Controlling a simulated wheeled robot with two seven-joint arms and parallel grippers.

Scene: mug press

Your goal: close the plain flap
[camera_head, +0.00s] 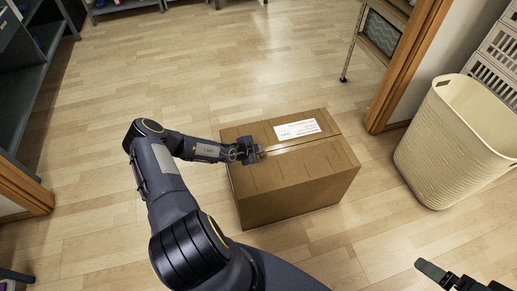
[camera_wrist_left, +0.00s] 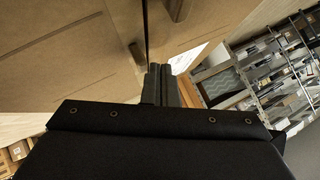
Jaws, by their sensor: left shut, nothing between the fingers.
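The cardboard box (camera_head: 300,200) stands on the floor in the middle of the head view. Its near top flap, the plain flap (camera_head: 300,168), looks about flat. The far flap (camera_head: 262,128) carries a white label (camera_head: 297,129) and also looks flat. A thin dark seam runs between them. My left gripper (camera_head: 259,152) is shut and empty at the left end of the seam, low over the top; contact is unclear. In the left wrist view its fingers (camera_wrist_left: 161,84) point along the seam, with the plain flap (camera_wrist_left: 70,50) at left. My right gripper (camera_head: 440,275) shows only partly at bottom right.
A cream basket (camera_head: 450,145) stands right of the box, beside a wooden door frame (camera_head: 405,65). A wheeled rack (camera_head: 380,32) is behind it. Dark shelving (camera_head: 35,85) stands at left. The wood floor behind the box is clear.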

